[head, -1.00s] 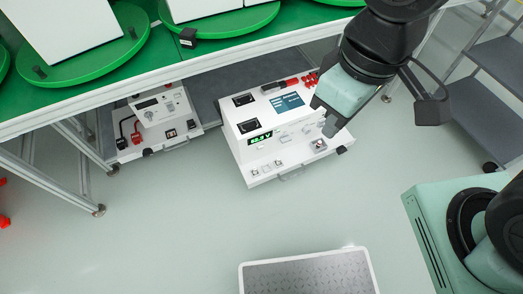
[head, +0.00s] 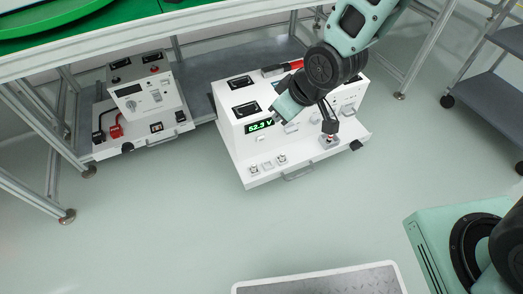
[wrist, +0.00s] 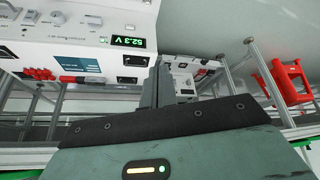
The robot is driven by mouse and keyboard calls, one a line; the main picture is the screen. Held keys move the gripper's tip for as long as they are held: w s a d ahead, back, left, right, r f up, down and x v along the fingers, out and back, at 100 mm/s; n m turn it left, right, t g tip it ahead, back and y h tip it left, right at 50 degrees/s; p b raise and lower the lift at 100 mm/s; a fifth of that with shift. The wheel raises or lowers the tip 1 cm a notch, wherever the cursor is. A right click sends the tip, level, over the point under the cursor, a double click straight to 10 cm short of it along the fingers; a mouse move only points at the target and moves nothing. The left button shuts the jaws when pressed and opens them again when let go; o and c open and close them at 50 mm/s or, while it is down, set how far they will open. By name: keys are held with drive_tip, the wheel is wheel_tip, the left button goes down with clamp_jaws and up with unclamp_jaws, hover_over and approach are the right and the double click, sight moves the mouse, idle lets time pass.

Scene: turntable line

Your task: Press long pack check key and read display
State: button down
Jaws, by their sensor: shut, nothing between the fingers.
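I cannot tell which is the long pack check key. My gripper (head: 277,115) is shut and empty, close by the display's upper right in the head view. Its fingers (wrist: 157,84) show in the wrist view; contact with a key cannot be made out.
A second white unit (head: 143,100) with red and black connectors stands at left under the green-topped bench. Bench legs (head: 66,216) frame it. A grey-topped tray (head: 320,284) lies at the bottom and a grey shelf cart (head: 490,80) stands at right. The floor between is clear.

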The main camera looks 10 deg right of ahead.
sight(261, 139)
drive_tip(key=w+f+t+b, duration=0.1)
drive_tip(key=w+f+b, duration=0.1)
drive_tip(key=f+b, duration=0.4)
drive_tip(key=w+d+f+n+t+y+b, duration=0.1)
drive_tip(key=w+f+b, duration=0.2)
drive_tip(key=f, duration=1.4)
drive_tip(key=w+d+f+n+t+y+b, duration=0.1)
drive_tip(key=w+f+b, duration=0.2)
drive_tip(key=f+b, duration=0.8)
drive_tip(key=shift+w+f, duration=0.25)
drive_tip(key=shift+f, duration=0.15)
drive_tip(key=w+a, duration=0.2)
drive_tip(key=w, duration=0.6)
drive_tip(key=shift+w+a+b, duration=0.15)
drive_tip(key=shift+a+b, duration=0.15)
drive_tip(key=shift+b, duration=0.05)
drive_tip(key=shift+w, duration=0.15)
drive_tip(key=shift+w+a, duration=0.1)
drive_tip(key=shift+w, duration=0.15)
